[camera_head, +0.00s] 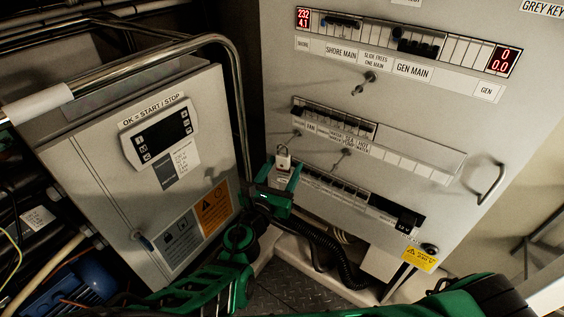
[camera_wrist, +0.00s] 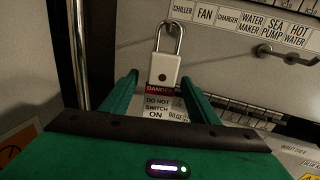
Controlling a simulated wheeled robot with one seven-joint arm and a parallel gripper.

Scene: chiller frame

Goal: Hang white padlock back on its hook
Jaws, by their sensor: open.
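The white padlock (camera_wrist: 164,70) is upright between and just beyond my fingertips, its metal shackle up, with a red-and-white danger tag below its body. In the head view the padlock (camera_head: 283,161) shows above my gripper (camera_head: 280,172). My gripper (camera_wrist: 159,84) is open, with one green finger on each side of the padlock's lower body; I see a gap on both sides. The top of the shackle is near a small hook (camera_wrist: 170,21) on the panel under the breaker labels. I cannot tell whether the shackle sits on the hook.
A grey electrical panel (camera_head: 430,120) with breaker rows fills the right. Another knob-like hook (camera_wrist: 264,50) protrudes right of the padlock. A metal handle (camera_head: 491,184) sticks out farther right. A grey chiller box (camera_head: 110,180) and bent steel pipe (camera_head: 238,95) stand close on the left.

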